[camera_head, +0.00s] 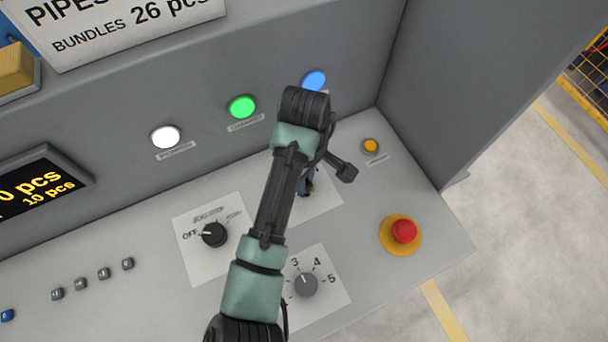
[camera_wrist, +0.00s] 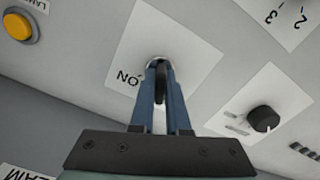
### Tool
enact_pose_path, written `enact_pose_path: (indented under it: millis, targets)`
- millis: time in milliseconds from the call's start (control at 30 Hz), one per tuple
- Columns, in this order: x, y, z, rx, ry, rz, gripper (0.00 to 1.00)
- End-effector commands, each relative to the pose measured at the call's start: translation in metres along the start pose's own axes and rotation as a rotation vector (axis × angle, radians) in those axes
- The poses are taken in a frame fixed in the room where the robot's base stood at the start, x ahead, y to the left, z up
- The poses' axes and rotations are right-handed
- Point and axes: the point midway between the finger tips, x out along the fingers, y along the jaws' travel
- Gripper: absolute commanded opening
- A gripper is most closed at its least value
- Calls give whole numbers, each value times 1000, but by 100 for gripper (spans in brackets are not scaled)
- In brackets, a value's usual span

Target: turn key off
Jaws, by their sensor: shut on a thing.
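The key (camera_wrist: 160,84) shows as a dark piece between my gripper's blue fingers in the wrist view, in front of a round lock on a white label plate (camera_wrist: 128,67). The lettering beside it is partly covered by the fingers. My gripper (camera_wrist: 160,68) is shut on the key, with its tips at the lock. In the head view my gripper (camera_head: 307,186) is partly hidden behind my arm, over the same label plate (camera_head: 325,203), and the key cannot be made out there.
A black OFF selector knob (camera_head: 214,235) is left of my arm. A numbered grey knob (camera_head: 305,284) is below. A red emergency button (camera_head: 403,231) and a yellow button (camera_head: 370,146) stand at right. Green (camera_head: 242,107), white (camera_head: 165,137) and blue (camera_head: 314,80) lamps line the upright panel.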

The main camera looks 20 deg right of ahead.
Motion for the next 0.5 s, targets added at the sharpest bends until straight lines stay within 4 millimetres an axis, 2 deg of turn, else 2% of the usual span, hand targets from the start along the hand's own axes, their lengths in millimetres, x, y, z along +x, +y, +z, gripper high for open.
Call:
enact_pose_path:
  millis: [500]
  targets:
    - [-2, 0, 0, -279, 0, -1, 0]
